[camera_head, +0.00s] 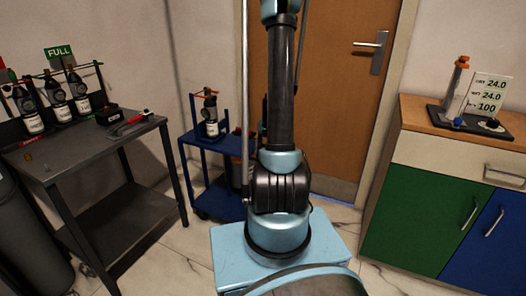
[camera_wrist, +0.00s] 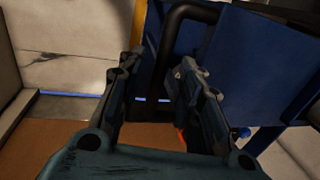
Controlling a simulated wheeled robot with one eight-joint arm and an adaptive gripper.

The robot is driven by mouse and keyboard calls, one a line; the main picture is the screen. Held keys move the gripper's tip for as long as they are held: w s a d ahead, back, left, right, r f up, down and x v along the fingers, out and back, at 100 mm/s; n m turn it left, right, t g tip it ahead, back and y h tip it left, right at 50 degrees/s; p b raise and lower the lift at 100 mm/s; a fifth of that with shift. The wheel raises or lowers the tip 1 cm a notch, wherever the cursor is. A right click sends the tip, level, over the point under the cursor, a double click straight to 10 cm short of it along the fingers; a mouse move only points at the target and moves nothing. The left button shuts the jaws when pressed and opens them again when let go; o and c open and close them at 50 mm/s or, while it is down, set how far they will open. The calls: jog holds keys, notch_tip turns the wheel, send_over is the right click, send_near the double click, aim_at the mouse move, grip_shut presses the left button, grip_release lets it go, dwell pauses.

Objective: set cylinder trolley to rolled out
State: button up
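The cylinder trolley (camera_head: 223,143) is a blue two-shelf cart left of my arm in the head view, in front of the wall beside the door. A dark bottle (camera_head: 210,118) with an orange top stands on its upper shelf. In the wrist view, blue panels (camera_wrist: 265,60) that look like the trolley fill the upper right. A bent black bar (camera_wrist: 187,14), like a handle, runs down between or just beyond the fingers of my gripper (camera_wrist: 161,68). The fingers are apart; contact with the bar cannot be told. My gripper is hidden behind my arm in the head view.
A dark metal table (camera_head: 85,145) with several bottles, a black box and red-handled tools stands at the left. A wooden door (camera_head: 335,95) is behind my arm. A cabinet (camera_head: 425,205) with green and blue doors stands at the right. Marble floor (camera_head: 165,255) is clear at front left.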

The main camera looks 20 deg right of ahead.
jog(key=shift+r, duration=0.1)
notch_tip(320, 180, up, 12)
jog(key=s+d, duration=0.1)
jog(key=shift+s+d+f, duration=0.15)
jog(key=shift+d+f, duration=0.1)
jog(key=shift+d, duration=0.1)
dwell(0.4)
